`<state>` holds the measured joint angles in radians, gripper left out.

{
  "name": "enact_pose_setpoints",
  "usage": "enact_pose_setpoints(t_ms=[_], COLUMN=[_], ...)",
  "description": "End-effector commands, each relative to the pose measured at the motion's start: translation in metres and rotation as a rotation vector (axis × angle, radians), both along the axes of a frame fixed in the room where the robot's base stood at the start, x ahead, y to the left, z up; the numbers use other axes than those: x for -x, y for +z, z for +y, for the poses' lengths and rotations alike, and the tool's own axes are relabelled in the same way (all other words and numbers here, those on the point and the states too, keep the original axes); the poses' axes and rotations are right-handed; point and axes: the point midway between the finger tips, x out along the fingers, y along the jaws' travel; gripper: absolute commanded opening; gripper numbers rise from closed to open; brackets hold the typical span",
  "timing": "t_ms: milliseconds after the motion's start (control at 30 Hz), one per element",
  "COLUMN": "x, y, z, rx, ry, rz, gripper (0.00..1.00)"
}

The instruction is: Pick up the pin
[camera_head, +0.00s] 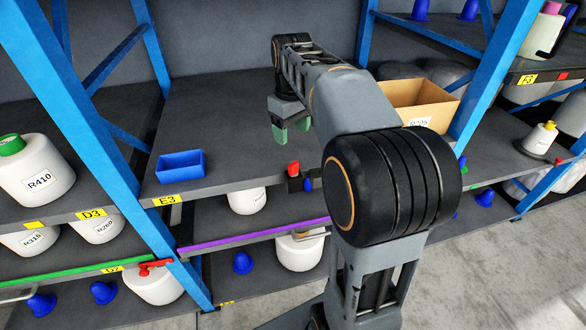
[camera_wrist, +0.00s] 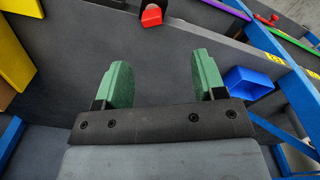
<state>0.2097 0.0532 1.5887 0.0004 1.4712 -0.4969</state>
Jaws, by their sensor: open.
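A small red piece (camera_head: 293,169) stands at the front edge of the middle shelf, by a dark holder with a small blue part. It is the likeliest pin, but its shape is too small to tell for sure. The red piece also shows in the wrist view (camera_wrist: 151,17), at the top edge, beyond my fingertips. My gripper (camera_head: 291,130) hangs above the middle shelf (camera_head: 215,120), behind the red piece and apart from it. In the wrist view its two green fingers (camera_wrist: 163,68) are spread, with only grey shelf between them.
A blue tray (camera_head: 181,166) sits on the shelf left of my gripper. A cardboard box (camera_head: 418,100) stands to the right, partly behind my arm. Blue rack posts (camera_head: 75,100) flank the shelf. The shelf between tray and gripper is clear. White containers (camera_head: 247,199) stand below.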

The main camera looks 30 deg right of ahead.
Motion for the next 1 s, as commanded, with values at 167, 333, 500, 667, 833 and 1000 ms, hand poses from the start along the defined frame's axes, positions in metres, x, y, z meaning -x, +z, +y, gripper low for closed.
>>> enact_pose_setpoints(t_ms=[167, 333, 500, 667, 833, 1000], x=[-0.012, -0.013, -0.013, -0.014, -0.014, -0.015], y=[-0.003, -0.032, -0.059, -0.074, -0.081, -0.103], z=[-0.011, -0.011, -0.011, -0.011, -0.011, -0.012], rx=[-0.006, -0.006, -0.006, -0.005, -0.006, -0.006], ry=[0.029, 0.036, 0.036, 0.036, 0.036, 0.036], rz=[0.028, 0.033, 0.033, 0.029, 0.03, 0.033], gripper=[0.64, 0.64, 0.64, 0.64, 0.64, 0.64])
